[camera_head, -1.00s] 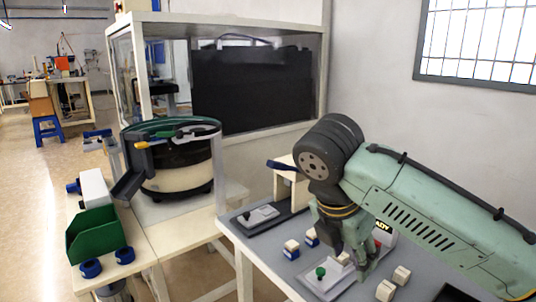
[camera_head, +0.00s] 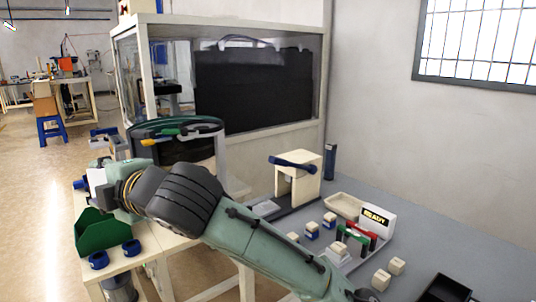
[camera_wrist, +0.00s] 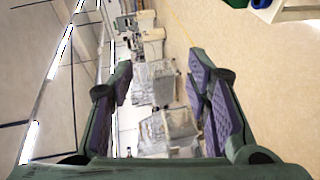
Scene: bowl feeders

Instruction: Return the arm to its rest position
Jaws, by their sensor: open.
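My gripper shows in the wrist view (camera_wrist: 160,100) with its two purple-padded fingers spread wide and nothing between them. Beyond the fingers are the room's floor and distant equipment, seen sideways. In the head view, my green arm reaches from the lower right up to the left, with its dark wrist joint in front of the bowl feeder (camera_head: 180,145). The end of the arm is above the left table, near the green bin (camera_head: 98,232). The fingers themselves are hard to make out in the head view.
The grey table (camera_head: 400,215) at right holds a wooden stand (camera_head: 297,183), a READY sign (camera_head: 376,219), several small blocks and a black tray (camera_head: 447,291). Blue rings (camera_head: 98,260) sit by the green bin. A glass-walled enclosure (camera_head: 325,80) stands behind.

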